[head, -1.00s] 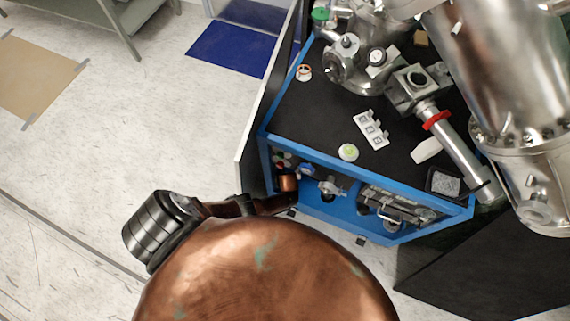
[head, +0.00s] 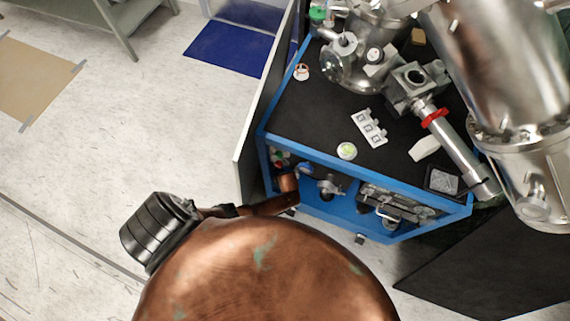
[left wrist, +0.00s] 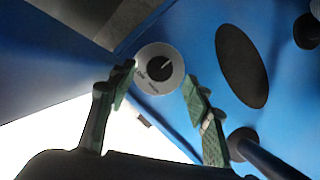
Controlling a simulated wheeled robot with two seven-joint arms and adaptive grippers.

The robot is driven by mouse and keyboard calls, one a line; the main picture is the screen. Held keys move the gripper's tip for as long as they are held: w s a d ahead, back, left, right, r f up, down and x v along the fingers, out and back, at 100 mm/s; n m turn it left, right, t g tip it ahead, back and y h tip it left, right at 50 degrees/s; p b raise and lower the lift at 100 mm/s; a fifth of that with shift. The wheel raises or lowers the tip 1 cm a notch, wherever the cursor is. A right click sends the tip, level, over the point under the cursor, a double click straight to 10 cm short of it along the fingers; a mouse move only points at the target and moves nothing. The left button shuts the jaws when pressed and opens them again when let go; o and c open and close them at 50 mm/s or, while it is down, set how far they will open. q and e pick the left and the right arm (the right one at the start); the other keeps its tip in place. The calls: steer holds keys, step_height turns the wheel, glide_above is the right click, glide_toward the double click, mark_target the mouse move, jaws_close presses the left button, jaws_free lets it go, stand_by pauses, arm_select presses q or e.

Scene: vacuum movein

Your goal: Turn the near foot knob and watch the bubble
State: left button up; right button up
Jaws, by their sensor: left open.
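In the left wrist view, a round knob (left wrist: 159,68) with a silver, lettered rim and a black centre with a pale pointer mark sits on a blue panel. My left gripper (left wrist: 158,78) is open, its two green-padded fingers on either side of the knob; I cannot tell whether they touch it. In the head view, the end of my left arm reaches the left part of the blue frame's front, and its fingers are hidden there. A round bubble level (head: 347,151) with a yellow-green face lies on the black top; its bubble is too small to read. My right gripper is not in view.
The blue-edged bench (head: 375,176) carries steel vacuum parts, a white three-hole plate (head: 369,127) and a large steel chamber (head: 505,65). Below its front edge are fittings and a handle (head: 400,215). A pale side panel (head: 262,100) borders it.

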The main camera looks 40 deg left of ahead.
arm_select(q)
steer(key=shift+v, duration=2.15)
steer(key=shift+s, duration=0.1)
